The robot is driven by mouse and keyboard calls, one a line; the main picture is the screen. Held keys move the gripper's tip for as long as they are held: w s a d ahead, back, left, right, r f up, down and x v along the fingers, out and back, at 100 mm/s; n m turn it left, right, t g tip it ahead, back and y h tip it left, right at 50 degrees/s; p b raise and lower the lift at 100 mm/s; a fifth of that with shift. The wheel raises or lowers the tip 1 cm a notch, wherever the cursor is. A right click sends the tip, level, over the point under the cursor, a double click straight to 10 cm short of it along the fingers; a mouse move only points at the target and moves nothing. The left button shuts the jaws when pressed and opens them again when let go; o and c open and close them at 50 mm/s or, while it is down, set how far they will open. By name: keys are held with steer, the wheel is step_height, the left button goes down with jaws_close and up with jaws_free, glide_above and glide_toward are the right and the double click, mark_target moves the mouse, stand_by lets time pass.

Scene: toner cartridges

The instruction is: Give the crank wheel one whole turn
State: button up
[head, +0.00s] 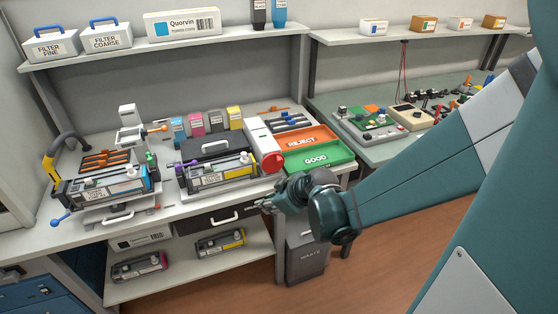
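A red round part (272,162), which looks like the crank wheel, sits at the front of a narrow white unit (261,138) on the workbench, left of the green GOOD tray. Its handle is too small to make out. My gripper (258,206) is in front of the bench's front edge, below and slightly left of the red wheel. It points left and is apart from the wheel. Its fingers are small and dark here, so their opening cannot be told. No held object can be made out.
A cartridge in a holder (220,174) stands just left of the wheel. The REJECT (297,138) and GOOD (318,158) trays lie to its right. A drawer with a white handle (222,218) and a WASTE bin (308,258) are below. Open floor lies right of the bin.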

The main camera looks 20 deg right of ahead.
steer(key=s+f+n+h, duration=0.1)
steer(key=n+h, duration=0.1)
steer(key=n, duration=0.1)
steer(key=n+t+h+p, duration=0.35)
steer(key=n+h, duration=0.45)
steer(key=n, duration=0.9)
glide_toward(279, 161)
steer(key=shift+w+d+f+t, duration=0.25)
steer(key=shift+w+d+f, duration=0.05)
steer(key=shift+d+f, duration=0.05)
steer(key=shift+w+d+f, duration=0.1)
steer(key=shift+w, duration=0.05)
steer(key=shift+b+x, duration=1)
steer(key=shift+x, duration=2.75)
